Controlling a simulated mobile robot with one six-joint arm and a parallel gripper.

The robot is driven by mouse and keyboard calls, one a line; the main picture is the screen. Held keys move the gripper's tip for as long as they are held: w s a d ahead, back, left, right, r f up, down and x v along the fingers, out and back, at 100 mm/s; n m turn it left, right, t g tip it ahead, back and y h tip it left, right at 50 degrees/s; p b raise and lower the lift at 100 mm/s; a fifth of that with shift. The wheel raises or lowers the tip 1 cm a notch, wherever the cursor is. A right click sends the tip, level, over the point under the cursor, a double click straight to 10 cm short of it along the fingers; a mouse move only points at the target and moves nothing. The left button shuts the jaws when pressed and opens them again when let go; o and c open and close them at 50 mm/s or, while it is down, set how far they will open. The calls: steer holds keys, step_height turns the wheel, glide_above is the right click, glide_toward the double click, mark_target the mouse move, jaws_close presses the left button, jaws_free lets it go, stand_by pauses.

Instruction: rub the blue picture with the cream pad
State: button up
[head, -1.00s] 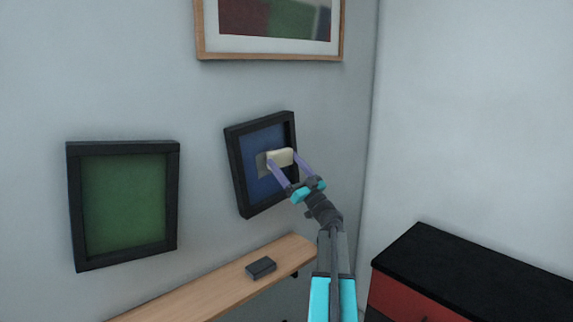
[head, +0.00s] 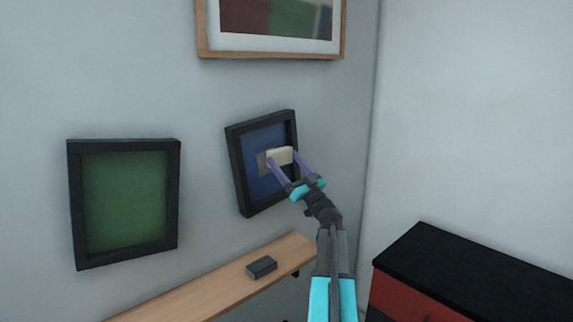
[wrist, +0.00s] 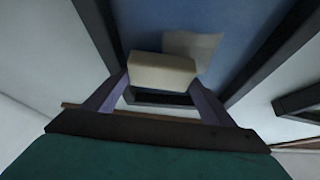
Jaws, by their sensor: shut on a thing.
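The blue picture (head: 262,184) hangs on the wall in a black frame and looks tilted in the head view. A greyish patch (wrist: 193,48) shows on its blue face beside the pad. My gripper (head: 281,160) is shut on the cream pad (head: 280,156), one purple finger at each end. The pad is in front of the blue face; I cannot tell whether it touches. In the wrist view the pad (wrist: 162,73) lies across between the fingers, with the blue face (wrist: 150,25) behind it and frame sides left and right.
A green picture (head: 125,200) in a black frame hangs to the left. A wood-framed picture (head: 270,56) hangs above. A wooden shelf (head: 200,292) with a dark block (head: 261,267) is below. A black-topped red cabinet (head: 470,270) stands at the right.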

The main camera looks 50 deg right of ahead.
steer(key=shift+w+b, duration=0.6)
steer(key=shift+w, duration=0.05)
stand_by(0.3)
steer(key=shift+a, duration=0.1)
steer(key=shift+w+a+f+b, duration=0.1)
steer(key=shift+a+f+b, duration=0.1)
steer(key=shift+a+b, duration=1.85)
steer(key=shift+f+b, duration=0.1)
steer(key=shift+b, duration=0.25)
